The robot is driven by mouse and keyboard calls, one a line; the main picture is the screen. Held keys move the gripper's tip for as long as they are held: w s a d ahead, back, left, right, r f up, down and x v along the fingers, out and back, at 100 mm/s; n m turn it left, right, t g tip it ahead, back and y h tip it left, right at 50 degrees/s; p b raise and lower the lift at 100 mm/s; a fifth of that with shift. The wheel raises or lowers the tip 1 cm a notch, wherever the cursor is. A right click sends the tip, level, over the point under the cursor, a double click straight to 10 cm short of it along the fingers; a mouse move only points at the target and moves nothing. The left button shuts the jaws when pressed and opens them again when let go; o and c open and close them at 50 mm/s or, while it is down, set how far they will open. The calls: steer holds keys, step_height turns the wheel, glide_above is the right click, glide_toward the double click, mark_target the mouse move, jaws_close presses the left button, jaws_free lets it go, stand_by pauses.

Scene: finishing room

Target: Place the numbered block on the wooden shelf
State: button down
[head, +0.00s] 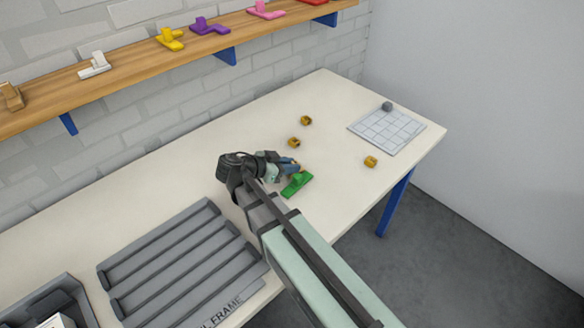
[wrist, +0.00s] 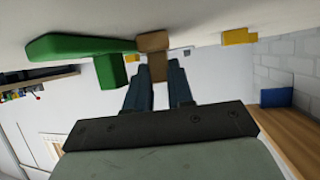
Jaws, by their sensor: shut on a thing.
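My gripper (head: 294,168) is low over the white table in the head view. In the wrist view, its two dark fingers (wrist: 158,82) are shut on a small brown block (wrist: 152,42). In the head view the fingers mostly hide this block. No number is legible on it. A green piece (head: 297,184) lies beside the fingertips; it also shows in the wrist view (wrist: 82,46), right up against the brown block or just behind it. I cannot tell whether they touch. The wooden shelf (head: 130,67) runs along the brick wall, above the table.
The shelf bears white (head: 94,66), yellow (head: 170,39), purple (head: 208,27), pink and red pieces. Brass-coloured blocks (head: 294,142) and (head: 370,161) lie on the table (head: 230,130). A grid plate (head: 388,131) is at right, a grey ribbed tray (head: 180,262) at left.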

step_height(320, 180, up, 10)
stand_by(0.6)
